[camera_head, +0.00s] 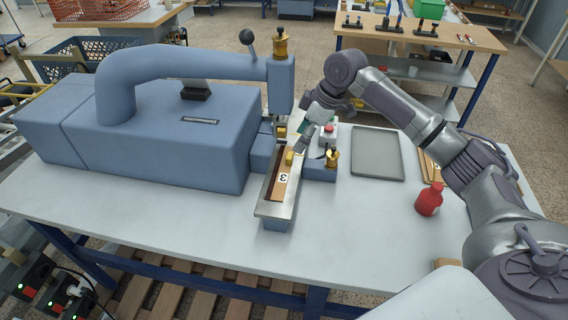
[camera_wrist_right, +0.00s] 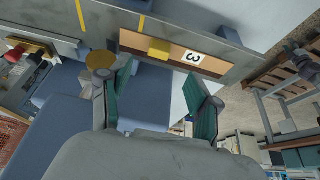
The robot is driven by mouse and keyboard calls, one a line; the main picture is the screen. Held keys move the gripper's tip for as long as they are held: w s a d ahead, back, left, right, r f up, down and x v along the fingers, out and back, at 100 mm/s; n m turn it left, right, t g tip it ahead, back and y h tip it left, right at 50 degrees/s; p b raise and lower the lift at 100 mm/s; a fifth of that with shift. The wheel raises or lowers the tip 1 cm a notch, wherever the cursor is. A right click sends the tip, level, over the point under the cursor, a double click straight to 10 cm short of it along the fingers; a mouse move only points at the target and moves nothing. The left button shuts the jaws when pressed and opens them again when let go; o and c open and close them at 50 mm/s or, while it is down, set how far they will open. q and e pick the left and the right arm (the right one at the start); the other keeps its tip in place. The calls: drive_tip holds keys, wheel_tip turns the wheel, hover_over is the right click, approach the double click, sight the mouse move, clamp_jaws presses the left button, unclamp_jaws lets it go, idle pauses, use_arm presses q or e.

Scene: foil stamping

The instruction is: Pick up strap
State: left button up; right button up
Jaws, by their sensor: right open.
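A brown strap (camera_head: 277,192) with a white label marked 3 lies in the narrow metal tray (camera_head: 283,208) at the front of the blue stamping machine. A yellow block (camera_head: 290,157) sits at its far part. In the right wrist view the strap (camera_wrist_right: 216,66) and the yellow block (camera_wrist_right: 159,49) lie ahead of the fingers. My right gripper (camera_head: 304,137) is open over the tray's far end, beside the machine's head. Its two green-padded fingers (camera_wrist_right: 158,72) are apart with nothing between them. My left gripper is not in view.
The blue machine (camera_head: 160,145) fills the table's left side. A grey tray (camera_head: 376,157), brown pieces (camera_head: 430,166) and red bottle (camera_head: 428,198) are farther right. The table's front is clear.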

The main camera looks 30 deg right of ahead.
sight(292, 155)
drive_tip(key=p+x, duration=0.1)
drive_tip(key=x, duration=0.2)
drive_tip(key=shift+w+f+p, duration=0.15)
drive_tip(key=shift+f+p, duration=0.05)
drive_tip(key=shift+p, duration=0.1)
drive_tip(key=shift+p+x, duration=0.5)
drive_tip(key=shift+x, duration=0.7)
drive_tip(key=shift+f, duration=0.65)
drive_tip(key=c, duration=0.5)
clamp_jaws()
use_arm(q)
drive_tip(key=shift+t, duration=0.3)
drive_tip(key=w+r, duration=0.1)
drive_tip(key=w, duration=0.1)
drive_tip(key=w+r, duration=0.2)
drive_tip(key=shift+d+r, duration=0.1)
use_arm(e)
drive_tip(key=shift+r, duration=0.1)
